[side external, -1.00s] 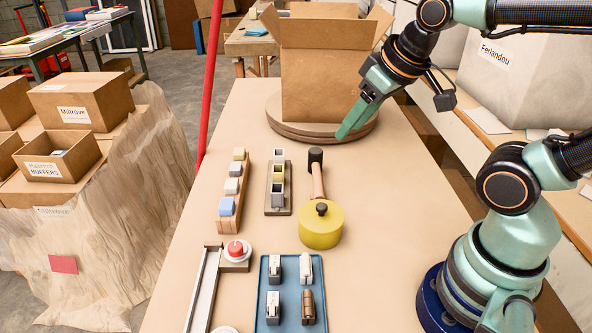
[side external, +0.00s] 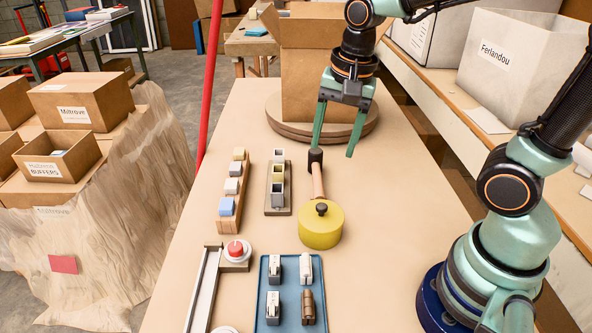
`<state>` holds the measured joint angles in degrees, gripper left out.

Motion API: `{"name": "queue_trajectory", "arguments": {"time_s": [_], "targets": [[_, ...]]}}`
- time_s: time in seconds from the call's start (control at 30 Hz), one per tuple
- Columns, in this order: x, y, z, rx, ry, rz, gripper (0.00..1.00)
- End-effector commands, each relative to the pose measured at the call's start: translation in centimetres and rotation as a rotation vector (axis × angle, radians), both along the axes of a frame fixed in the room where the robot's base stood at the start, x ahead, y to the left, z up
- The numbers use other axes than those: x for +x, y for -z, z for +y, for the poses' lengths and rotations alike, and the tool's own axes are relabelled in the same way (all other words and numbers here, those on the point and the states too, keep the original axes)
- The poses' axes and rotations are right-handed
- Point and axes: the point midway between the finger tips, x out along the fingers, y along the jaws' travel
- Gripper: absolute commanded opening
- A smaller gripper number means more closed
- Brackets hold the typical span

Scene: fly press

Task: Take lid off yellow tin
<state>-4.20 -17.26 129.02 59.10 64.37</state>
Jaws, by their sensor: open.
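The yellow tin (side external: 320,235) stands upright on the table right of the middle. Its flat yellow lid (side external: 328,216) is on it, with a dark round knob (side external: 321,209) on top. My gripper (side external: 333,152) is open and empty, pointing down above the far part of the table, behind the tin and well apart from it. Its left finger overlaps the dark head of a mallet (side external: 317,179) in this view; I cannot tell whether they touch.
The mallet's wooden handle runs to the tin. A cardboard box (side external: 292,85) stands on a round turntable (side external: 290,130) at the back. Block racks (side external: 231,205) (side external: 278,200) lie left, a blue tray (side external: 264,300) in front. The table right of the tin is clear.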

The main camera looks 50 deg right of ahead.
Motion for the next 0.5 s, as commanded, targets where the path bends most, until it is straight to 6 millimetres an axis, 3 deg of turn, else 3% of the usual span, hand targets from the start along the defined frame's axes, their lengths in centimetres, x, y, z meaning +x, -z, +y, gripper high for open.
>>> {"name": "queue_trajectory", "arguments": {"time_s": [0.2,0.5], "targets": [[0.8,1.8,0.9,0.029,0.371,0.123,0.65],[1.0,3.7,1.2,0.028,0.522,0.165,0.65]]}}
